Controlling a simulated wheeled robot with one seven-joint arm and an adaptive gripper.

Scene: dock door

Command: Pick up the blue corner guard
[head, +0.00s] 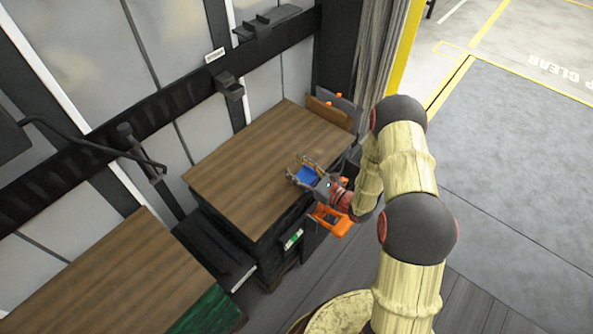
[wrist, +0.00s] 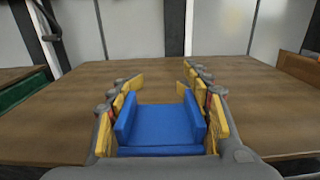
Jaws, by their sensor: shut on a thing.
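The blue corner guard (head: 306,174) is in my gripper (head: 303,168) over the right part of a brown wooden tabletop (head: 250,165). In the wrist view the blue corner guard (wrist: 165,125) sits between the yellow-padded fingers of my gripper (wrist: 158,90), which press on its two raised sides. The wooden top (wrist: 60,100) spreads behind and around it. I cannot tell whether the guard touches the top or is just above it.
A second wooden top (head: 110,285) stands at the lower left. A brown block (head: 328,112) stands at the far right end of the tabletop. An orange item (head: 333,220) is beside the table below my wrist. Open grey floor (head: 510,170) lies to the right.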

